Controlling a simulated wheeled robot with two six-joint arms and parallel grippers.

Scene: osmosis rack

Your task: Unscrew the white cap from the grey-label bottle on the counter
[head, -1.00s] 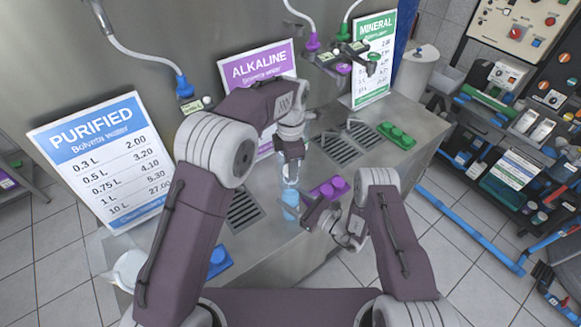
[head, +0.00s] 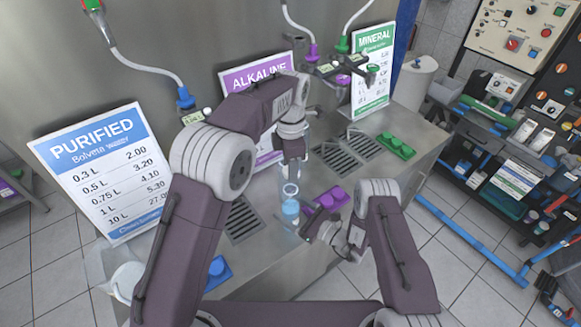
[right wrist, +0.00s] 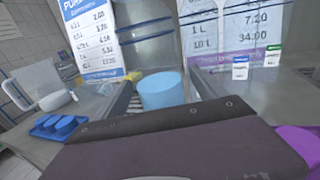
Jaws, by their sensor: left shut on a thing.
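A small clear bottle with light blue in its lower part (head: 291,209) stands upright on the counter, near the front edge in the head view. The light blue part also shows large in the right wrist view (right wrist: 162,91). My left gripper (head: 291,181) points down over the bottle top and is shut on what looks like the white cap. A pale ring shows just below its fingers; I cannot tell whether cap and bottle are apart. No grey label is readable. My right gripper (head: 316,230) is low beside the bottle, on its right; its jaw opening is unclear.
A purple cap holder (head: 331,199) sits right of the bottle, a green one (head: 396,146) farther right, and a blue one (head: 217,271) front left. Drain grilles (head: 242,221) lie in the counter. Price signs (head: 103,170) stand behind. Dispenser hoses hang above.

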